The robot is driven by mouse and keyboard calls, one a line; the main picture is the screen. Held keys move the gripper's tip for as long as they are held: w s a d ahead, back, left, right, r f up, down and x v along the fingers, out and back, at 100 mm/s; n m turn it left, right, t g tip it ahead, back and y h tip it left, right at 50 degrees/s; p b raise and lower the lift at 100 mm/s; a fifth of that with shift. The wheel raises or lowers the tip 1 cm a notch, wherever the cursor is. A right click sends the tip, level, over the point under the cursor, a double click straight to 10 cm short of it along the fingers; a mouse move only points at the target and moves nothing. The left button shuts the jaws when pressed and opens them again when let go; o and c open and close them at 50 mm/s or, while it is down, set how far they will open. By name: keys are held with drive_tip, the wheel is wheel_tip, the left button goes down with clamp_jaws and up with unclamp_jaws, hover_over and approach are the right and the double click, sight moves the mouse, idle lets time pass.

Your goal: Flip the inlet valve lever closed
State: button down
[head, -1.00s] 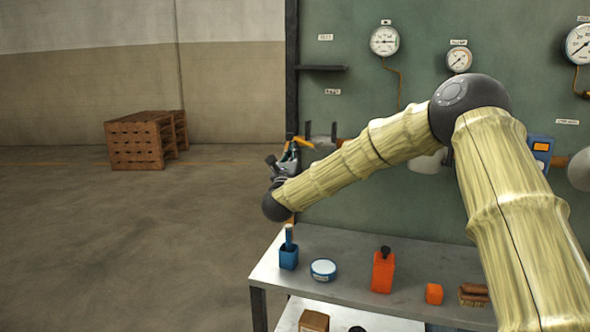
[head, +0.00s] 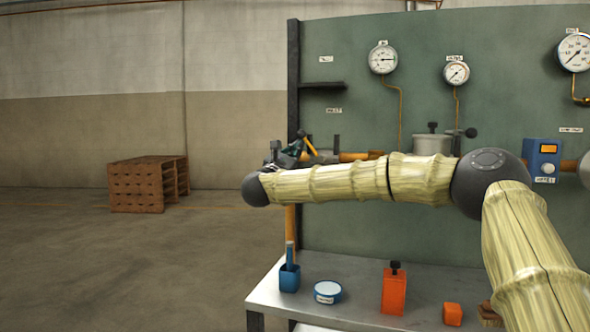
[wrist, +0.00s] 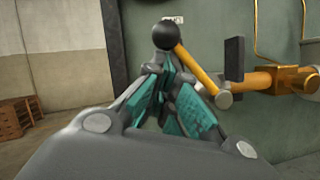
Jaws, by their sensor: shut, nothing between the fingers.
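The inlet valve lever (wrist: 197,73) is an orange-yellow bar with a black ball knob (wrist: 166,36). In the wrist view it leans up and left from a pivot on the pipe's end. It also shows small and tilted in the head view (head: 310,144). My gripper (wrist: 166,66) is shut and empty, its teal-padded fingers converging just below the knob in the picture. I cannot tell whether the fingers touch the knob or lever. In the head view my gripper (head: 291,150) is beside the lever's left, and my forearm hides part of the valve area.
A dark upright plate (wrist: 234,59) stands close right of the lever, by the copper pipe (wrist: 262,80). The green panel (head: 350,215) backs the pipework. The bench (head: 350,290) below holds a blue cup, a round tin and an orange bottle. Open floor lies left.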

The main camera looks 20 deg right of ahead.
drive_tip(key=shift+s+d+r+m+g+h+b, duration=0.2)
drive_tip(key=shift+r+m+g+b, duration=0.25)
drive_tip(key=shift+m+b, duration=0.6)
drive_tip(key=shift+s+d+r+m+g+h+b, duration=0.1)
drive_tip(key=shift+d+r+m+g+h+b, duration=0.25)
drive_tip(key=shift+m+b, duration=0.65)
drive_tip(key=shift+a+r, duration=0.1)
drive_tip(key=shift+r, duration=0.05)
drive_tip(key=s+a+f+b, duration=0.1)
drive_tip(key=s+a+f, duration=0.3)
drive_tip(key=a+f, duration=0.2)
drive_tip(key=shift+s+a+f, duration=0.3)
drive_tip(key=shift+a+f, duration=0.1)
drive_tip(key=shift+a, duration=0.8)
drive_tip(key=shift+f, duration=0.1)
